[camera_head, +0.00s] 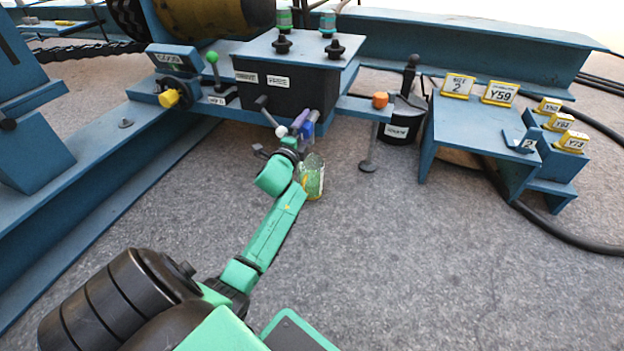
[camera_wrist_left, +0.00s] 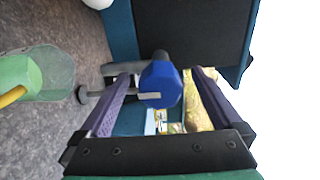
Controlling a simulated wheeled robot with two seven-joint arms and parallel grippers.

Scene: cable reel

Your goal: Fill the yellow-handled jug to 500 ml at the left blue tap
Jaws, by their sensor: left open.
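My left gripper (camera_head: 303,122) is at the front of the black tank box, below its levers. The left wrist view shows its two purple fingers (camera_wrist_left: 163,74) apart, one on each side of a blue tap handle (camera_wrist_left: 160,88). I cannot tell whether either finger touches it. The jug (camera_head: 313,180) is clear with green in it, and stands below and just right of my wrist. It also shows at the left of the left wrist view (camera_wrist_left: 48,72), with its yellow handle (camera_wrist_left: 12,97). Its level marks are too small to read. My right gripper is out of view.
The black tank box (camera_head: 290,88) has a lever with a white knob (camera_head: 281,131) left of my gripper. An orange knob (camera_head: 380,100) sits on the blue rail to the right. A blue stand (camera_head: 480,135) with yellow tags is farther right.

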